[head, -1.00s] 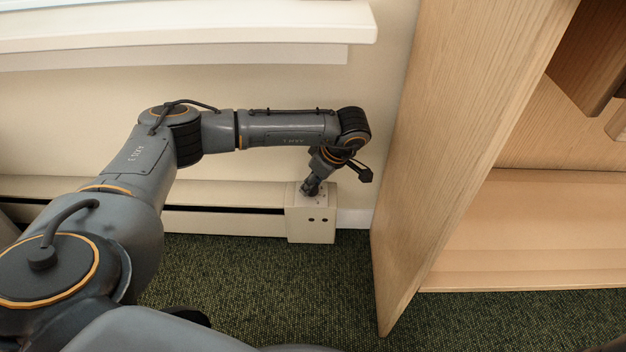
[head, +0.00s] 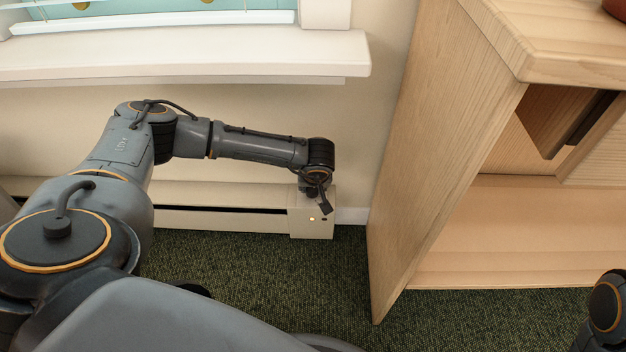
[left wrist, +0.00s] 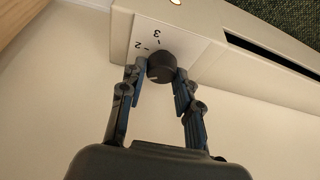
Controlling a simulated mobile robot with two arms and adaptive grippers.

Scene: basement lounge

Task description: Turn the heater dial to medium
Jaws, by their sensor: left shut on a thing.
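The heater (head: 230,219) is a long cream baseboard unit along the wall under the window sill, with an end box (head: 312,230) at its right. The black round dial (left wrist: 161,66) is on that box; the printed marks 2 and 3 show beside it in the left wrist view. A small pale line shows on the dial; which mark it points to I cannot tell. My left gripper (left wrist: 158,76) is shut on the dial, one finger on each side. In the head view my arm hides the dial. My right gripper is out of view.
A small amber light (head: 312,219) glows on the end box. A wooden shelf unit (head: 430,160) stands close to the right of the heater. The window sill (head: 190,55) juts out above my left arm. Green carpet (head: 270,285) in front is clear.

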